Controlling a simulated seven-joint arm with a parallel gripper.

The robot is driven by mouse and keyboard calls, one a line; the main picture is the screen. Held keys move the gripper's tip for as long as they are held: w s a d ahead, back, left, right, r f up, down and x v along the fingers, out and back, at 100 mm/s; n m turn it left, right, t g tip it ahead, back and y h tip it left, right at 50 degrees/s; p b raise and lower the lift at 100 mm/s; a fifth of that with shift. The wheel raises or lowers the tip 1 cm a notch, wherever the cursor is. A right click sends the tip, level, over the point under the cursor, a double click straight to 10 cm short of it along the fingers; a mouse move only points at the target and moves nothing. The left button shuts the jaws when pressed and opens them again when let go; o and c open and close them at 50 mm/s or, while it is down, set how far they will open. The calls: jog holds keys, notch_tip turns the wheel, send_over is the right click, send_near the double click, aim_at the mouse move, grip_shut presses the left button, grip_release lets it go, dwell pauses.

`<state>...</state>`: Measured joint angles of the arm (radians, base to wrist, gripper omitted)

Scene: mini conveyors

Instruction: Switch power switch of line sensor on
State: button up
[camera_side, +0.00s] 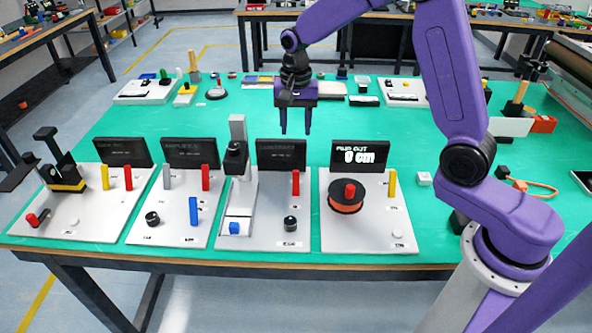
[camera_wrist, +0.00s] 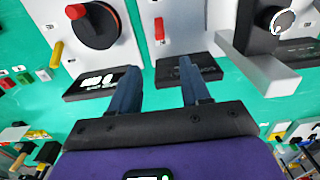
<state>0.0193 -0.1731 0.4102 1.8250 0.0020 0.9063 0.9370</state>
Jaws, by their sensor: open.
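My gripper (camera_side: 295,130) hangs open and empty above the green table, behind the row of display boards; in the wrist view its two fingers (camera_wrist: 157,72) are apart. The third board from the left (camera_side: 265,238) carries a grey post with a black head (camera_side: 236,160), a blue block (camera_side: 234,228), a black knob (camera_side: 290,223) and a red switch (camera_side: 295,183), and its dark display (camera_side: 281,155) seems to read "CONTRAST". The red switch also shows in the wrist view (camera_wrist: 159,30), beyond the fingertips. No label clearly names the line sensor.
Two more boards stand left, one with a blue lever (camera_side: 193,211). Small parts line the back. Green table around my gripper is clear.

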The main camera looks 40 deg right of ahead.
aim_at(296, 172)
notch_tip(296, 172, down, 17)
jog(key=shift+f, duration=0.1)
dwell(0.5)
grip_shut()
